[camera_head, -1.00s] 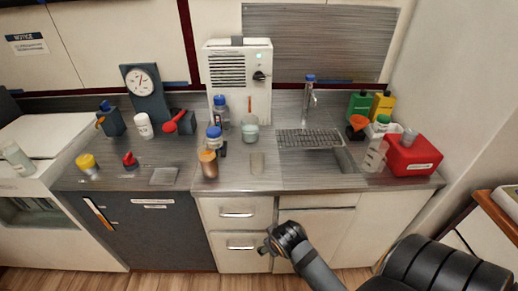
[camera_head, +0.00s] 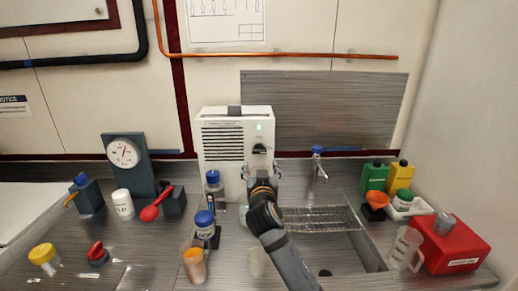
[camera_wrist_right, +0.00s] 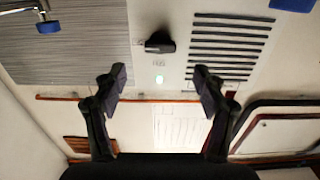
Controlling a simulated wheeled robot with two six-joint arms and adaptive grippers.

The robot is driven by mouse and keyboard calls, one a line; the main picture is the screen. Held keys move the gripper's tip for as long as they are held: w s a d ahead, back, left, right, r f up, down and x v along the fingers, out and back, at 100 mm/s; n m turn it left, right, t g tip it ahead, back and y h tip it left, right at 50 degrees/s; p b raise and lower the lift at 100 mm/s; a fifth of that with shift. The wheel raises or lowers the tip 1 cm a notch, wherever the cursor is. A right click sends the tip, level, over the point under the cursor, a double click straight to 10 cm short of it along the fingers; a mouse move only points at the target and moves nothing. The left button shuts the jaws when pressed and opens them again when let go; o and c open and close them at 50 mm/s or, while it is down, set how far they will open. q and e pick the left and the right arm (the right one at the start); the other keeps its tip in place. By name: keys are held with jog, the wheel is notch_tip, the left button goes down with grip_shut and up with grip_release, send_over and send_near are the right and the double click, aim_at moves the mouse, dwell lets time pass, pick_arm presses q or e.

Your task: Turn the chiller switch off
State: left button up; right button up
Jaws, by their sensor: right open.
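The chiller (camera_head: 222,150) is a white box with dark vent slots at the back of the counter. Its black rotary switch (camera_head: 259,149) is on the right of its front, with a lit green lamp just above. My right gripper (camera_head: 260,176) is just below the switch in the head view, its fingers partly hidden by my wrist. In the right wrist view, which is upside down, the open, empty gripper (camera_wrist_right: 161,77) faces the panel. The switch (camera_wrist_right: 160,42) shows beyond the fingertips, apart from them, its grip lying roughly sideways. My left gripper is not in view.
A blue-capped bottle (camera_head: 214,188) stands close left of my right arm, with another blue-capped jar (camera_head: 205,226) in front. A sink (camera_head: 345,250) and blue-topped tap (camera_head: 317,165) are to the right. A red box (camera_head: 455,245) sits at far right.

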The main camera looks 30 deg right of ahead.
aim_at(259, 152)
jog(key=x, duration=0.1)
jog(key=p+x, duration=0.1)
jog(key=x, duration=0.3)
jog(key=shift+w+r+p, duration=0.15)
jog(key=shift+r+p, duration=0.2)
jog(key=shift+r, duration=0.05)
jog(key=x, duration=0.3)
jog(key=shift+w+d+p, duration=0.1)
jog(key=shift+w+p, duration=0.05)
jog(key=shift+p, duration=0.2)
jog(key=shift+w+d, duration=0.1)
jog(key=shift+w, duration=0.1)
jog(key=shift+f, duration=0.15)
jog(key=c, duration=0.5)
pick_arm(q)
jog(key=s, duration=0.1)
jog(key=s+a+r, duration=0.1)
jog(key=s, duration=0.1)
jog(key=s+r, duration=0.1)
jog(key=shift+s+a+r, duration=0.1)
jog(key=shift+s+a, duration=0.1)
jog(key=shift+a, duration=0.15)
pick_arm(e)
jog(key=c, duration=0.7)
